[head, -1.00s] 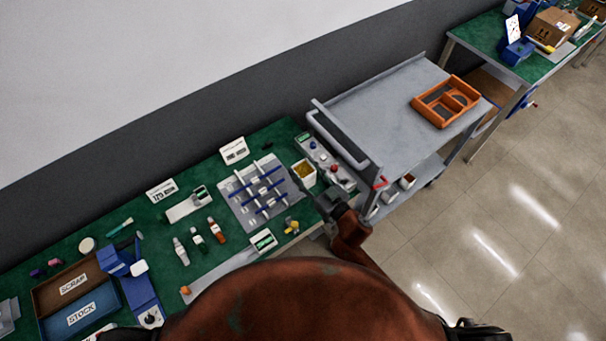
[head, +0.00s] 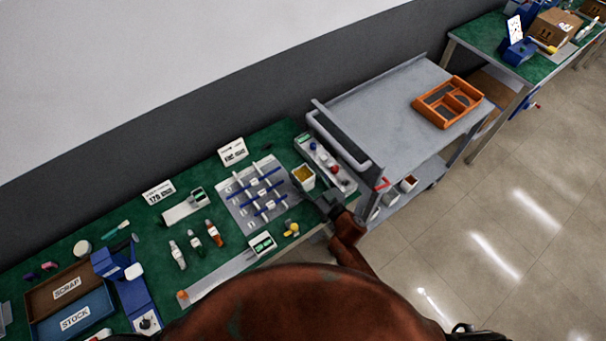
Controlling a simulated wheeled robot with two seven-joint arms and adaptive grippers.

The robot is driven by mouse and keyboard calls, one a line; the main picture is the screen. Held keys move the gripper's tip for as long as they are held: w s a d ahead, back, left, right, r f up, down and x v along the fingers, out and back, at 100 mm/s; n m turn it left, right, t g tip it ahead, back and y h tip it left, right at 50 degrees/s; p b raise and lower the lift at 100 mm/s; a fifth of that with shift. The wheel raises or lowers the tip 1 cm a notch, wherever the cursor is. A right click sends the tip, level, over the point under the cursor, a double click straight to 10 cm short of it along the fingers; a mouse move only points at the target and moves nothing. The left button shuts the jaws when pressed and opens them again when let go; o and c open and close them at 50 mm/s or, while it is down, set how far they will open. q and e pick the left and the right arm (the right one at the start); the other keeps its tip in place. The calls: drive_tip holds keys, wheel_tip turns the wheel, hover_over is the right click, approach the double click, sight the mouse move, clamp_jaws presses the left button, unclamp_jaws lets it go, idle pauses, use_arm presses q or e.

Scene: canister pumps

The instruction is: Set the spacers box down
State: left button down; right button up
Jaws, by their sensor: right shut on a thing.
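The spacers box (head: 304,178) is a small white open-topped box with yellow contents. It is at the right end of the green bench (head: 285,138), between a grey fixture plate (head: 238,206) and a grey tray of small parts (head: 340,178). My right gripper (head: 315,191) reaches in from the lower right and is shut on the near right side of the box. The box looks slightly tilted. I cannot tell whether its bottom touches the bench. My left gripper is out of view.
The fixture plate holds blue bars and white pieces. Several bottles (head: 196,238) and a small display device (head: 262,245) stand nearer me. A grey cart (head: 385,105) with an orange tray (head: 447,102) stands right of the bench. SCRAP and STOCK trays (head: 68,290) lie far left.

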drive_tip(key=shift+f+b, duration=0.3)
drive_tip(key=shift+f, duration=0.3)
drive_tip(key=o, duration=1.6)
drive_tip(key=shift+c, duration=0.2)
drive_tip(key=shift+r, duration=0.15)
drive_tip(key=v, duration=0.4)
drive_tip(key=p+v, duration=0.1)
drive_tip(key=v, duration=0.3)
drive_tip(key=r+v, duration=0.1)
drive_tip(key=v, duration=0.3)
